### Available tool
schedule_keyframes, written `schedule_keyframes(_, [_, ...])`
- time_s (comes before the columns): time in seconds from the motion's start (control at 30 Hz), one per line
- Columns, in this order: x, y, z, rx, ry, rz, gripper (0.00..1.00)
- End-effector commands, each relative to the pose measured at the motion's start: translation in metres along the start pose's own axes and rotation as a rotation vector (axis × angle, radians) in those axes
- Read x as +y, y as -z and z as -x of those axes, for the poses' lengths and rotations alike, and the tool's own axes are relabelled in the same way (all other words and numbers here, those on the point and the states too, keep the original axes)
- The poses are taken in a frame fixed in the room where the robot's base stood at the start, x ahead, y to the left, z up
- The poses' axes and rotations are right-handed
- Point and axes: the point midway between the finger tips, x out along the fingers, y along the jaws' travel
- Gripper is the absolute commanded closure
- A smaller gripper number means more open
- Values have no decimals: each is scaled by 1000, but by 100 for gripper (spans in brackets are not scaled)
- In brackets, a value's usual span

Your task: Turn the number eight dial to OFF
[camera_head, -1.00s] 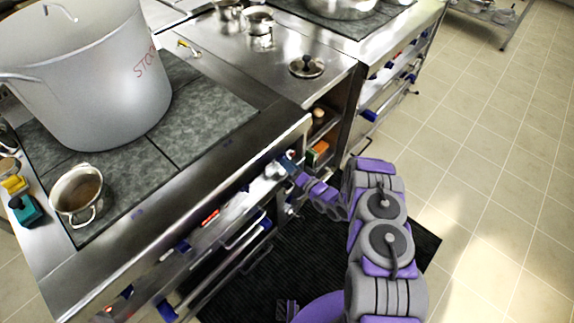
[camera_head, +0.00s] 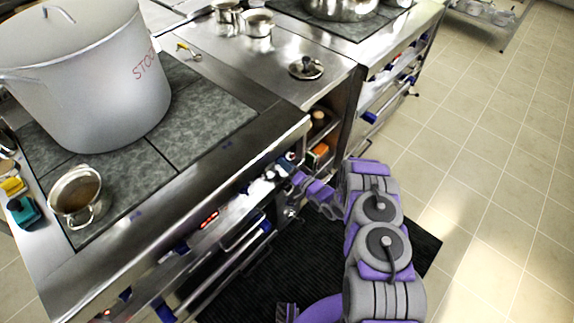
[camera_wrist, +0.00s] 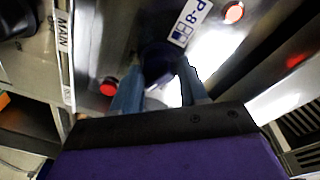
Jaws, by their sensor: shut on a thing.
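The number eight dial (camera_wrist: 157,60) is a dark blue knob on the steel front panel, beside a white label (camera_wrist: 189,22) reading P-8. In the wrist view, my gripper (camera_wrist: 161,76) has its two blue-grey fingers on either side of the dial and is shut on it. The dial's pointer and its OFF mark cannot be made out. In the head view, my gripper (camera_head: 289,164) is at the right end of the stove's front panel, and it hides the dial there.
A lit red lamp (camera_wrist: 234,12) sits near the label, and a red button (camera_wrist: 108,87) is left of the fingers. A MAIN label (camera_wrist: 62,33) is farther left. A large stockpot (camera_head: 95,85) and a small pot (camera_head: 76,196) stand on the stove. Floor at right is clear.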

Motion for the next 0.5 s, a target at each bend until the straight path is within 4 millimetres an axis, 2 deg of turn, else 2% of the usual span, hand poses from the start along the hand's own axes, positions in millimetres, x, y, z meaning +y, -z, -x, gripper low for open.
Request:
schedule_keyframes(0.1, [1,0,0,1,-3,0,87])
schedule_keyframes(0.5, [0,3,0,9,5,89,87])
